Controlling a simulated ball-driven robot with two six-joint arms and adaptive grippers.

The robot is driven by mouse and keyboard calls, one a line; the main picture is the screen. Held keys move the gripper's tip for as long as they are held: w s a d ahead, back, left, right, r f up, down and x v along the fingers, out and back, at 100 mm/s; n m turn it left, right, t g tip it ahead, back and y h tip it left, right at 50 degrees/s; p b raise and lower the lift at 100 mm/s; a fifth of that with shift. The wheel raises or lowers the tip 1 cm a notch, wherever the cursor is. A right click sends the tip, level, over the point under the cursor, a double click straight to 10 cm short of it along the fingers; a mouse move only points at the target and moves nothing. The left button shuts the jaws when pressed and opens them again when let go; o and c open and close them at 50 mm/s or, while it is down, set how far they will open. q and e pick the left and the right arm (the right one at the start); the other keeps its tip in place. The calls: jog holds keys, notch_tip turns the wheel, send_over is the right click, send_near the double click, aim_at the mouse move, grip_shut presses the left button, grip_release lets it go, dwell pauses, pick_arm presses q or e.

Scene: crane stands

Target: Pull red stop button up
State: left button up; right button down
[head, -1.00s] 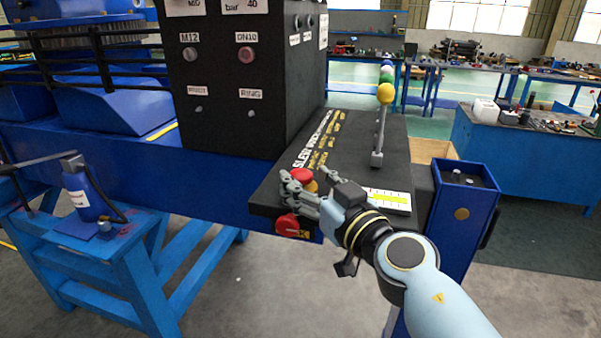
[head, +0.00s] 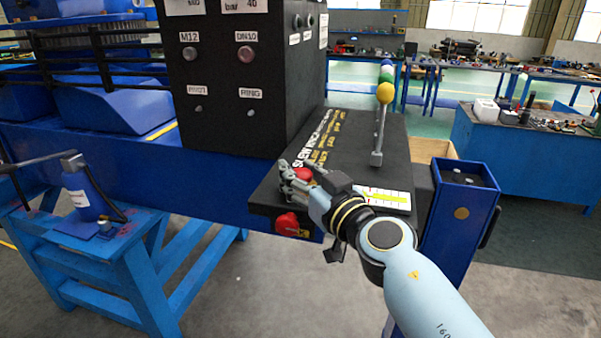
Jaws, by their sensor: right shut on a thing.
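The red stop button (head: 304,174) sits near the front left of the black control panel (head: 352,142). It is partly hidden behind my right gripper (head: 289,178). The right gripper is at the button with its fingers closed on it. How the fingers sit around the button is hard to see, as the hand covers much of it. My left gripper is not in view.
A red knob (head: 287,223) is on the panel's front face below the gripper. A black labelled box (head: 240,90) rises behind left. A blue post (head: 464,205) stands at right.

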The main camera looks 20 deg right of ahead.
jog(key=shift+w, duration=0.1)
jog(key=shift+r, duration=0.85)
jog(key=c, duration=1.2)
grip_release()
jog(key=shift+r, duration=0.1)
jog(key=o, duration=0.3)
jog(key=shift+s, duration=0.25)
jog(key=shift+o, duration=0.2)
jog(key=shift+w, duration=0.1)
